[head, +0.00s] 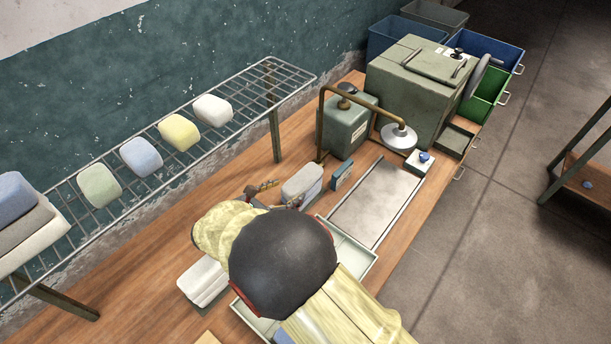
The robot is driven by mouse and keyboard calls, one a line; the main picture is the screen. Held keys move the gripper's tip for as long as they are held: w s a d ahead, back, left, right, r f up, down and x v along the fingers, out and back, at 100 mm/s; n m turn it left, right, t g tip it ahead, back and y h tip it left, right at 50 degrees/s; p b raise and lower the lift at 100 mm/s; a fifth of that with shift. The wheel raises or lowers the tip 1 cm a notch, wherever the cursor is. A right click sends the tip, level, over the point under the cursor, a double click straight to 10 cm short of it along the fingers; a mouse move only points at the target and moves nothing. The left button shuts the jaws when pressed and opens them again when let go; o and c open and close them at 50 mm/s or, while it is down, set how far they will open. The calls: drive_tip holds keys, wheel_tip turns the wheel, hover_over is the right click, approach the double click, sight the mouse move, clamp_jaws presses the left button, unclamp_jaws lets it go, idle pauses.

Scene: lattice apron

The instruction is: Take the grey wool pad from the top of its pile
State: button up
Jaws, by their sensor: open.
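A grey pad (22,230) shows at the left edge on the wire rack, partly cut off by the frame. A blue pad (12,197) rests above it and a white one (42,246) lies beside or under it; I cannot tell the exact stacking. On the bench, a pale grey block (303,182) stands just right of my gripper. My gripper (280,194) is partly hidden behind my arm's dark joint; its fingers look apart, with nothing visible between them. I cannot tell whether it touches the pale block.
The wire rack (262,88) carries several single pads. White stacked blocks (203,277) and a shallow tray (352,247) lie near my arm. A flat grey plate (375,200) is clear.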

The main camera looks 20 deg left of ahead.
sight(300, 182)
drive_tip(key=b+x, duration=0.1)
drive_tip(key=x, duration=0.7)
drive_tip(key=shift+w+a+r+b, duration=0.15)
drive_tip(key=shift+a+b, duration=0.05)
drive_tip(key=shift+b, duration=0.1)
drive_tip(key=shift+c, duration=1.3)
drive_tip(key=c, duration=0.9)
drive_tip(key=shift+r, duration=0.15)
drive_tip(key=shift+c, duration=0.2)
